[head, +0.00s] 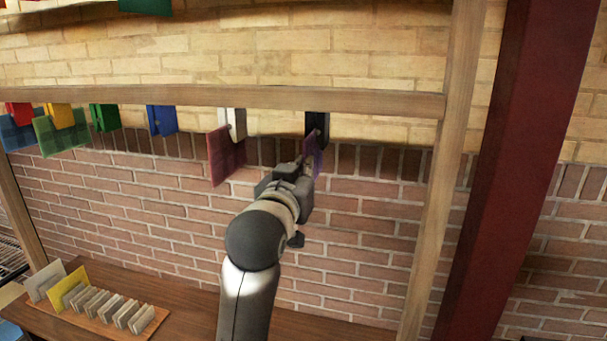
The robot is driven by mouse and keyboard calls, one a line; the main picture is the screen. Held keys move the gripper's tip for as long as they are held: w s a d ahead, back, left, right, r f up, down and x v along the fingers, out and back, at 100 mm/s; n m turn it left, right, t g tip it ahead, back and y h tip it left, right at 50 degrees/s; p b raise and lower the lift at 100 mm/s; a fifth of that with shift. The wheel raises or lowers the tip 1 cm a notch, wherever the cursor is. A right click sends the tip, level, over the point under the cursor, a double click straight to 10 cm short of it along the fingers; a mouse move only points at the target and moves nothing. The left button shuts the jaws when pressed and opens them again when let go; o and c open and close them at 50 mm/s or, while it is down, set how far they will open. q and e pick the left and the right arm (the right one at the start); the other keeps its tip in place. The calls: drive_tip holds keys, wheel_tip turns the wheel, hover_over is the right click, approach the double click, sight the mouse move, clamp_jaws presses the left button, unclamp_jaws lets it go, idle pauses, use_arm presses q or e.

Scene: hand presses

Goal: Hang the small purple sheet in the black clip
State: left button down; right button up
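The small purple sheet (318,158) hangs just below the black clip (317,122) on the wooden rail. Its top edge meets the clip's lower end in the head view; I cannot tell whether the jaws grip it. My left gripper (308,168) reaches up from below, its fingers at the sheet's left side and seemingly closed on it. The gripper body and wrist partly hide the fingertips. My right gripper is out of view.
The rail (270,98) also bears white (236,123), blue (162,120), green (104,117), yellow (60,115) and red (19,113) clips. A dark red sheet (226,156) hangs in the white clip, close left of my gripper. A slotted rack (140,328) stands on the table below. A wooden post (437,200) stands right.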

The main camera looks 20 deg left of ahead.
use_arm(q)
drive_tip(key=c, duration=1.6)
unclamp_jaws()
drive_tip(key=shift+o, duration=0.5)
drive_tip(key=shift+o, duration=0.9)
drive_tip(key=s, duration=0.7)
